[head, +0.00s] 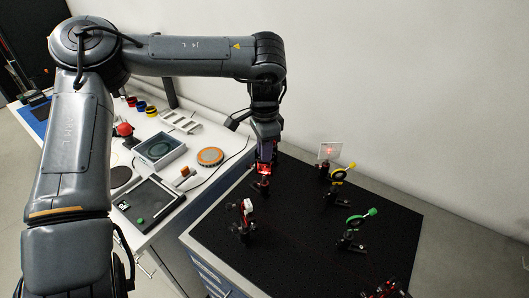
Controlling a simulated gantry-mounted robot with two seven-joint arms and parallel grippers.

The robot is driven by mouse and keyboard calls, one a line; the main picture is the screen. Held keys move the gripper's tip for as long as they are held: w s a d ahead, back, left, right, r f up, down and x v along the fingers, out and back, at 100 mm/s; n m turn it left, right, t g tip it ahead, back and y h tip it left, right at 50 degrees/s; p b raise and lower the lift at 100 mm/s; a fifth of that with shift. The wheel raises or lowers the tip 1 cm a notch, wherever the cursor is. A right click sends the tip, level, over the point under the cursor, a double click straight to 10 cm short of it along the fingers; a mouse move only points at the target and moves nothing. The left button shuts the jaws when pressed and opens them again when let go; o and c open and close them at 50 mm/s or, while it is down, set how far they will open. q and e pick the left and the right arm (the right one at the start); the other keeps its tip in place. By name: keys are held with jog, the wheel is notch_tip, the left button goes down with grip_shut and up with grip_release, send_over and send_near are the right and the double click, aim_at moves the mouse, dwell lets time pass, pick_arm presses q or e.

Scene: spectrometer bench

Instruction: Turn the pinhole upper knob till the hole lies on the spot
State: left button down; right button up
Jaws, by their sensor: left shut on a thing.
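My left gripper (264,163) reaches down from above at the back left of the black breadboard. It is shut at the top of a small dark post mount (263,184), which I take for the pinhole mount. The upper knob is hidden between the fingers, and the hole is too small to see. A bright red glow shows at the mount just under the gripper. A pale screen (330,151) at the back of the breadboard carries a red spot. My right gripper is not in view.
The black breadboard (300,245) carries a red and white mount (246,214), a yellow-ringed optic (338,174), a green-ringed optic (360,217) and a red-lit device (388,290) at the front right. A white bench (165,215) with trays stands left.

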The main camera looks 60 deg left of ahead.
pick_arm(q)
jog(key=n+b, duration=0.1)
jog(key=n, duration=0.1)
jog(key=n+b, duration=0.1)
jog(key=n, duration=0.2)
jog(key=shift+a+f+n+b, duration=0.1)
jog(key=shift+f+n+b, duration=0.25)
jog(key=shift+n+b, duration=0.05)
jog(key=n+b, duration=0.3)
jog(key=n, duration=0.2)
jog(key=n+b, duration=0.4)
jog(key=b, duration=0.4)
jog(key=shift+f+n, duration=0.1)
jog(key=shift+n, duration=0.3)
jog(key=shift+r+n+b, duration=0.25)
jog(key=shift+n+b, duration=0.15)
jog(key=shift+b, duration=0.35)
jog(key=c, duration=1.1)
grip_release()
jog(key=shift+r, duration=0.1)
jog(key=shift+o, duration=0.2)
jog(key=shift+r, duration=0.1)
